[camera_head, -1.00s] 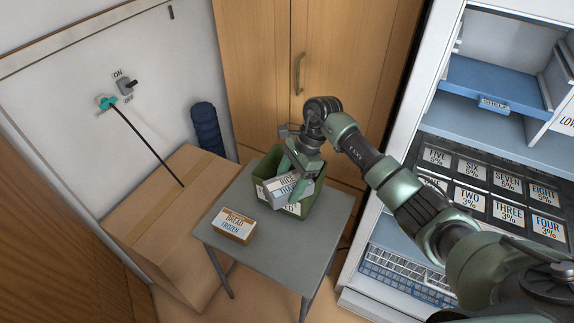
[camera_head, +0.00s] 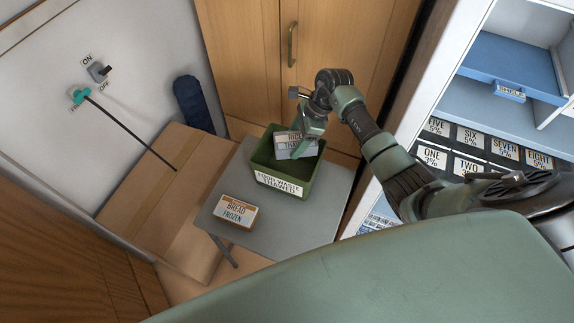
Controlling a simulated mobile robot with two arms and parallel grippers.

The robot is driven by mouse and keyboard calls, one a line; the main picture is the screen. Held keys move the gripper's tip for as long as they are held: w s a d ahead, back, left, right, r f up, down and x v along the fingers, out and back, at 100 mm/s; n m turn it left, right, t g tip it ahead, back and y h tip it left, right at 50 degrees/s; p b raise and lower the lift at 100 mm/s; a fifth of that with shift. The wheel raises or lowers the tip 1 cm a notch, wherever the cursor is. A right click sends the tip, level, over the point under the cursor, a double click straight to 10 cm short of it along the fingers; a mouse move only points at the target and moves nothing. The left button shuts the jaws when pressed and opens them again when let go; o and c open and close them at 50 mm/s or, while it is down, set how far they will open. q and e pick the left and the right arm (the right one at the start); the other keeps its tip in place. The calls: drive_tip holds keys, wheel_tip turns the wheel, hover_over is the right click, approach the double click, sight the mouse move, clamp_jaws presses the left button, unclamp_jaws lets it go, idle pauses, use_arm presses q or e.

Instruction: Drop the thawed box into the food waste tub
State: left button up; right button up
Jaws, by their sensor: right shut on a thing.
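A grey box labelled "RICE" (camera_head: 297,148), with a second line that seems to read "THAWED", is at the mouth of the green food waste tub (camera_head: 282,183). My right gripper (camera_head: 308,145) is shut on this box from its right side and holds it over or just inside the tub's far part. The tub's label reads "FOOD WASTE THAWED". I cannot tell whether the box touches the tub floor. My left gripper is not in view.
A box labelled "BREAD FROZEN" (camera_head: 236,212) lies on the grey table (camera_head: 325,205), left of the tub. A large cardboard carton (camera_head: 158,190) stands left of the table. The open fridge (camera_head: 490,95) is at the right. A wooden cabinet (camera_head: 255,60) stands behind.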

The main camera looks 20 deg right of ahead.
drive_tip(key=shift+w+f+b, duration=0.25)
drive_tip(key=shift+f+b, duration=0.2)
drive_tip(key=shift+f, duration=0.7)
drive_tip(key=shift+s, duration=0.15)
drive_tip(key=o, duration=1.8)
drive_tip(key=shift+c, duration=0.2)
drive_tip(key=p+v, duration=0.4)
drive_tip(key=v, duration=0.4)
drive_tip(key=shift+a+p, duration=0.1)
drive_tip(key=shift+p, duration=0.25)
drive_tip(key=shift+f, duration=0.1)
